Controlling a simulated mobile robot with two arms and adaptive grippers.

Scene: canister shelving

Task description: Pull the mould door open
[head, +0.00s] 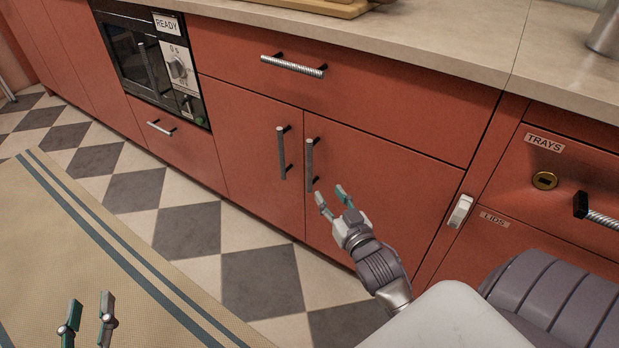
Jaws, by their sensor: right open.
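Two red cabinet doors stand side by side under the counter, both closed: a left door (248,140) and a right door (390,195). No mould label shows on either. The left door has a vertical bar handle (282,152), and the right door has a matching handle (309,160) beside it. My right gripper (330,193) is open and empty, its fingertips near the lower end of the right door's handle. I cannot tell whether it touches. My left gripper (91,299) is open and empty at the bottom left, above the mat, far from the doors.
A wide drawer (340,80) with a horizontal handle (293,66) sits above the doors. An oven-like unit marked READY (150,60) is at left. Drawers labelled TRAYS (545,143) and LIDS (494,218) are at right, beside a white switch (460,211). The checkered floor is clear; a mat (60,230) lies at left.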

